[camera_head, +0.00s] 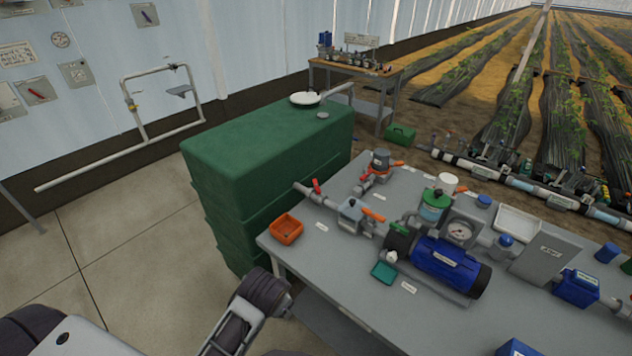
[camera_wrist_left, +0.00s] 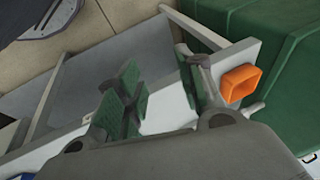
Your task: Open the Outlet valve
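Several valves stand on the grey skid table; I cannot read their labels to tell which is the Outlet valve. One valve with a red handle (camera_head: 316,186) sits on the pipe near the green tank. A valve with an orange handle (camera_head: 373,215) is beside the blue pump. Another orange handle (camera_head: 396,163) is farther back. My left gripper (camera_wrist_left: 160,75) is open and empty in the left wrist view, its green-padded fingers apart over the table's edge area. In the head view my left arm reaches toward the table's near left corner, apart from the valves. My right gripper is not in view.
The grey table (camera_head: 300,258) carries an orange bin (camera_head: 286,229), also in the left wrist view (camera_wrist_left: 240,83), a blue pump (camera_head: 447,268), a pressure gauge (camera_head: 460,231) and a green tray (camera_head: 384,272). A green tank (camera_head: 265,150) stands behind it. The floor at left is clear.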

